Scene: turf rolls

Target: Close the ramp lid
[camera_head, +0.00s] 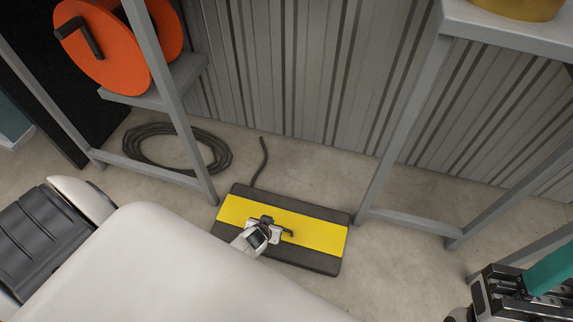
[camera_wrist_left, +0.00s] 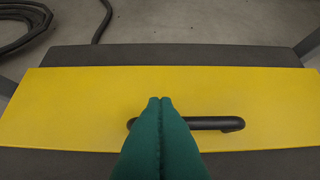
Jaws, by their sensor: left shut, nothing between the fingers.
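The ramp is a dark slab (camera_head: 310,262) on the floor with a yellow lid (camera_head: 322,235) across its middle. The lid looks flat on the slab; whether it sits fully down I cannot tell. A dark bar handle (camera_wrist_left: 215,123) is on the lid. My left gripper (camera_head: 262,232) is over the lid, its fingertips hidden in the head view. In the left wrist view its teal fingers (camera_wrist_left: 160,102) are shut together, empty, in front of the handle's left part; contact is unclear. My right gripper (camera_head: 545,276) is partly visible at the lower right, away from the ramp.
A dark cable (camera_head: 262,160) runs from the ramp's far edge, and a coiled hose (camera_head: 178,165) lies behind left. Grey metal frames (camera_head: 400,135) stand on both sides. An orange reel (camera_head: 115,45) rests on the left one. A corrugated wall (camera_head: 290,75) is behind.

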